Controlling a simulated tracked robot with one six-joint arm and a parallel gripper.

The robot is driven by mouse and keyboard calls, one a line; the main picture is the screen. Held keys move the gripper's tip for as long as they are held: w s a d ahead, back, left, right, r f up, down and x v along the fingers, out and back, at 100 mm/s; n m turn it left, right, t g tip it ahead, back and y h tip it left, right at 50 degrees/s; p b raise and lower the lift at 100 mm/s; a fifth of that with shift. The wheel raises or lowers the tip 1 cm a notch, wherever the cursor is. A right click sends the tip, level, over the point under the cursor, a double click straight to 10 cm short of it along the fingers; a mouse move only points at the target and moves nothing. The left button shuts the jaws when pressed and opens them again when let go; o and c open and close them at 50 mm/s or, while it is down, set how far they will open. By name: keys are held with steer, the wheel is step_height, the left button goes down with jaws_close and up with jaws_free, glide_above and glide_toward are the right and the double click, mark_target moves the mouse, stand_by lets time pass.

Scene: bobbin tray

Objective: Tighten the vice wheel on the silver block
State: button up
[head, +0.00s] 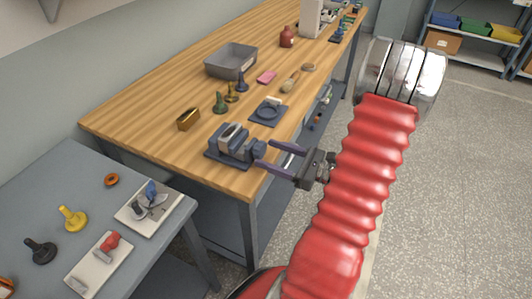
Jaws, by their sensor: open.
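A dark grey vice (214,155) stands on the near corner of the wooden bench. A silver block (231,134) shows between its jaws; I cannot tell how tightly it is held. The vice wheel is not clearly visible; it may be hidden at the vice's right end beside my fingers. My gripper (264,154) is open, its two dark fingers pointing left toward the right end of the vice. One finger lies farther back, the other nearer. I see nothing held between them, and I cannot tell whether they touch the vice.
A gold block (188,119) lies left of the vice. A dark plate with a ring (268,113), several spools and a grey bin (231,62) stand behind. A lower grey table (77,180) at left holds a yellow spool (72,218) and white boards. The floor at right is clear.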

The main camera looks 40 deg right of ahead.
steer(key=shift+x, duration=1)
steer(key=shift+c, duration=0.3)
steer(key=c, duration=1)
steer(key=shift+m, duration=3.3)
